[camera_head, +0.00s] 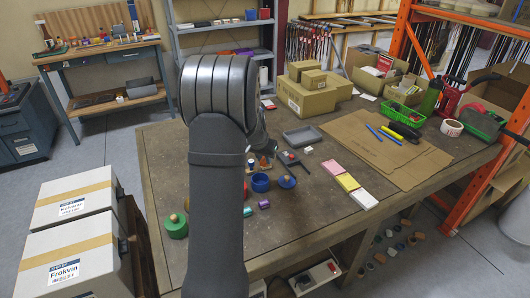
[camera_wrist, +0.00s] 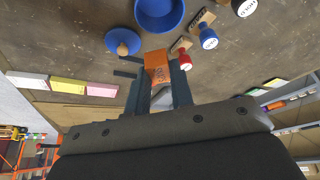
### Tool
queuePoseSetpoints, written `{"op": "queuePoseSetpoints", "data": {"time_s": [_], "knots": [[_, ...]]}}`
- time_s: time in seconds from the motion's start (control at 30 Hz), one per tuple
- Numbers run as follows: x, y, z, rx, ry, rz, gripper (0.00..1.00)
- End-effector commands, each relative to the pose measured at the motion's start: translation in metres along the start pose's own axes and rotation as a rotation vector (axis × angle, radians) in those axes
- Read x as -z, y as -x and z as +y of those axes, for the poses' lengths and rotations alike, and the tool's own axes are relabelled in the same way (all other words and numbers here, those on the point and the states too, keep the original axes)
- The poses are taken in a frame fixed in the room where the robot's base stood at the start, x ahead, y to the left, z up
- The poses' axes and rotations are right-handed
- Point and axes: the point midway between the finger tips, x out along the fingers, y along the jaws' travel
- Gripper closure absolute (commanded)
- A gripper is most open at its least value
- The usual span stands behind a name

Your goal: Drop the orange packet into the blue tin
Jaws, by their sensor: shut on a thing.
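My gripper (camera_wrist: 158,80) is shut on the orange packet (camera_wrist: 157,66), which sits between the two fingertips in the wrist view. In the head view the packet (camera_head: 265,161) is small and partly hidden by my arm, just beyond the blue tin (camera_head: 261,184). The tin is round and open at the top. In the wrist view the tin (camera_wrist: 174,26) is at the top edge, apart from the packet, and partly cut off. A blue lid with a wooden knob (camera_wrist: 122,42) lies beside it; the lid also shows in the head view (camera_head: 288,183).
Several stamps, one with a red grip (camera_wrist: 184,60), stand close to the packet. A green round tin (camera_head: 176,230) is at the near left. A grey tray (camera_head: 302,136) lies behind. Pink, yellow and white packs (camera_head: 347,182) lie right, beside flat cardboard (camera_head: 385,150).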

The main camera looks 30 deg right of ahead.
Motion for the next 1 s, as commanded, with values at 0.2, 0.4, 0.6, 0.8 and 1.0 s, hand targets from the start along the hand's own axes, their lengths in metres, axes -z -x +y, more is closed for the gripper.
{"op": "queuePoseSetpoints", "data": {"time_s": [0.2,0.4,0.6,0.8,1.0], "knots": [[-0.006,-0.014,0.0,0.0,-0.001,0.0,1.0],[-0.006,-0.016,0.0,0.0,-0.002,0.001,1.0],[-0.007,-0.016,0.0,0.0,-0.002,0.001,0.63],[-0.007,-0.016,0.0,0.0,-0.002,0.001,0.54],[-0.006,-0.013,0.0,0.0,-0.002,0.001,0.54]]}}
